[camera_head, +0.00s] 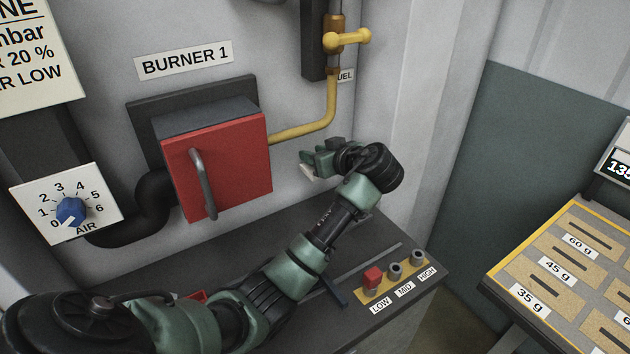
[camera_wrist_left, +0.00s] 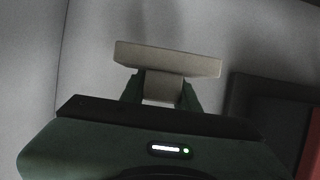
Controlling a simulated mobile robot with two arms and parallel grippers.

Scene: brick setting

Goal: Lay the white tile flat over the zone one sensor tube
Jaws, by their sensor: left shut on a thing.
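My left gripper (camera_head: 314,163) is shut on the white tile, in the air in front of the wall, right of the red burner door. In the head view only a small pale piece of the tile (camera_head: 307,171) shows at the fingertips. In the left wrist view the tile (camera_wrist_left: 168,58) is a pale slab seen edge-on, slightly tilted, with a narrower block under it between the fingers (camera_wrist_left: 162,92). It appears clear of the wall behind. I cannot make out a zone one sensor tube in either view. My right gripper is not in view.
The red burner door (camera_head: 230,165) and yellow fuel pipe (camera_head: 310,130) are on the wall. Below is a dark bench top (camera_head: 240,240) with a LOW/MID/HIGH socket strip (camera_head: 395,270); a red plug (camera_head: 372,280) is at LOW. A weight tray (camera_head: 530,255) stands at right.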

